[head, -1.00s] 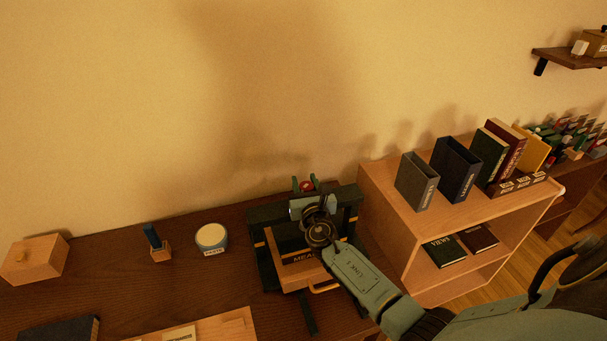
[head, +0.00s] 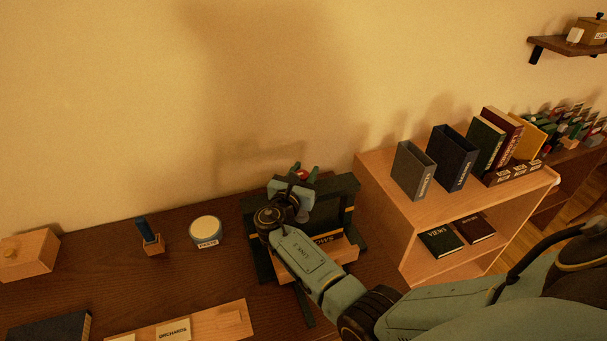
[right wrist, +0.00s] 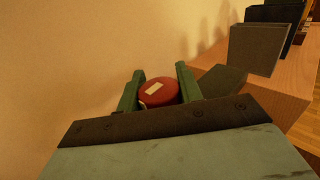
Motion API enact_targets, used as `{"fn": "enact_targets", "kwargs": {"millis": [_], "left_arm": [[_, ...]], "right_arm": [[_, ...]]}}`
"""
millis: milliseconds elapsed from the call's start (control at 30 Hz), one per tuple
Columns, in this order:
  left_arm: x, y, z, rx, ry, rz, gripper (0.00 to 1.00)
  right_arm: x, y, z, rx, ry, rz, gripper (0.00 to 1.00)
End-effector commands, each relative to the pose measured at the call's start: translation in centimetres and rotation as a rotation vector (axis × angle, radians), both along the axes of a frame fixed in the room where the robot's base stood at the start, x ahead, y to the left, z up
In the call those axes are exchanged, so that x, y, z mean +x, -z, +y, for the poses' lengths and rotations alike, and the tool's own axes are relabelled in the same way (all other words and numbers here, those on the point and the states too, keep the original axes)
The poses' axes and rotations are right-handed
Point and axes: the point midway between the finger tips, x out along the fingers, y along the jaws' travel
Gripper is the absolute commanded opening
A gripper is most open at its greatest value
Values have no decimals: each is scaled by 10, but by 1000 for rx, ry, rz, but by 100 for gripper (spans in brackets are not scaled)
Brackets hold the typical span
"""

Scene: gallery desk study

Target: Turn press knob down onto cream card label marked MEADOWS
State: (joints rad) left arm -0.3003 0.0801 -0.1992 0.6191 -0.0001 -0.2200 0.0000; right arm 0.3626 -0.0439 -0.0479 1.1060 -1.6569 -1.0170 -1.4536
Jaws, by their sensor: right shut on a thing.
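The press (head: 345,188) is a dark frame on the desk, with a wooden base (head: 343,252) under it. Its red press knob (head: 301,174) is at the top; in the right wrist view the knob (right wrist: 158,92) is round, with a pale rectangular mark. My right gripper (head: 304,171) is shut on the knob, with one green finger on each side of it in the right wrist view. Lettering of a label (head: 327,239) shows low inside the press, mostly hidden by my right arm and hard to read. My left gripper is not in view.
Left of the press are a round jar (head: 206,231) marked PASTE, a blue-handled tool in a wooden block (head: 154,245) and a wooden box (head: 28,254). A board (head: 235,318) with an ORCHARDS card lies in front. A bookcase (head: 385,215) stands close on the right.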

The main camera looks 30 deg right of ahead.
Motion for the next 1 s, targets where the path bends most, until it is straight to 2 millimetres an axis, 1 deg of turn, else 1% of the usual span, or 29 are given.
{"fn": "enact_targets", "kwargs": {"millis": [400, 433, 567, 600, 867, 1000], "left_arm": [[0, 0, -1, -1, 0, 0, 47], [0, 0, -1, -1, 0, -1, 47], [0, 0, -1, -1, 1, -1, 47], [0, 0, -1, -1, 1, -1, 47], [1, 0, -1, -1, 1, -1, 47], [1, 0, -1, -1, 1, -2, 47]], "right_arm": [[0, 0, 0, 1, 6, 1, 13], [0, 0, 0, 1, 6, 1, 38], [0, 0, 0, 1, 6, 1, 55], [0, 0, 0, 1, 6, 1, 57], [0, 0, 0, 0, 6, 0, 57], [-6, 0, 9, 1, 5, -1, 57]]}}
